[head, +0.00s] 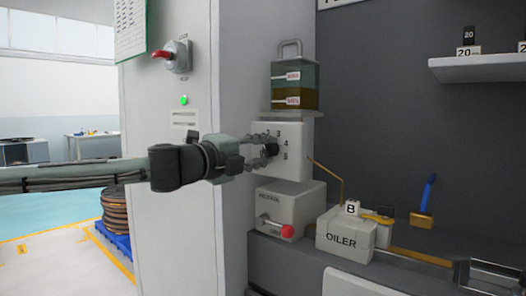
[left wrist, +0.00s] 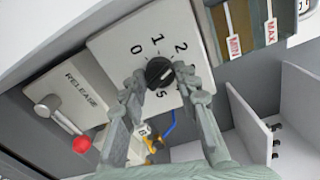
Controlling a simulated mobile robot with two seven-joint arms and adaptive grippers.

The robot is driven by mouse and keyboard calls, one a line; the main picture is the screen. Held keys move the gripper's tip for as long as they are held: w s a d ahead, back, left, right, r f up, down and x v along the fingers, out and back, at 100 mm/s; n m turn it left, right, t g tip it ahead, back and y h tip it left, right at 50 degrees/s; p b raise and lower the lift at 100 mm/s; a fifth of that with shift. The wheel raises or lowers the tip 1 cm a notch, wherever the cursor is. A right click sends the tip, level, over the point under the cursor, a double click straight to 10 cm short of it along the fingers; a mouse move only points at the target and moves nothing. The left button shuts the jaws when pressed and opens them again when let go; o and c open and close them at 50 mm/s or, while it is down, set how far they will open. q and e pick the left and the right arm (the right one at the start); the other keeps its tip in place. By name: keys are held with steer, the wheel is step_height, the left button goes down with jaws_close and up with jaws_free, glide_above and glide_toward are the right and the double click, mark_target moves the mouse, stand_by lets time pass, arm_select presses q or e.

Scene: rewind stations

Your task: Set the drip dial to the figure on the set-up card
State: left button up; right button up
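The drip dial is a black knob (head: 271,149) on a white plate (head: 296,163) with figures around it; 3 and 4 can be made out in the head view. In the left wrist view the knob (left wrist: 159,72) sits between figures 0, 1, 2 and 5, the others being hidden by my fingers. A pale mark shows on the knob, but I cannot tell which figure it points to. My left gripper (left wrist: 160,76) has one finger on each side of the knob, apparently touching it. A green-edged sheet (head: 130,26) hangs at upper left, its writing unreadable. My right gripper is out of view.
An oil reservoir (head: 295,87) stands above the plate, and a RELEASE box (head: 288,207) with a red-knobbed lever (head: 287,231) is below. A thin brass pipe (head: 328,171) runs right towards the OILER block (head: 343,240). A red-handled switch (head: 177,55) is on the cabinet.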

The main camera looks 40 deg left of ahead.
arm_select(q)
steer(key=o, duration=0.4)
steer(key=shift+s, duration=0.1)
steer(key=shift+s+r, duration=0.1)
steer(key=shift+s, duration=0.3)
steer(key=s, duration=1.1)
steer(key=shift+a, duration=0.45)
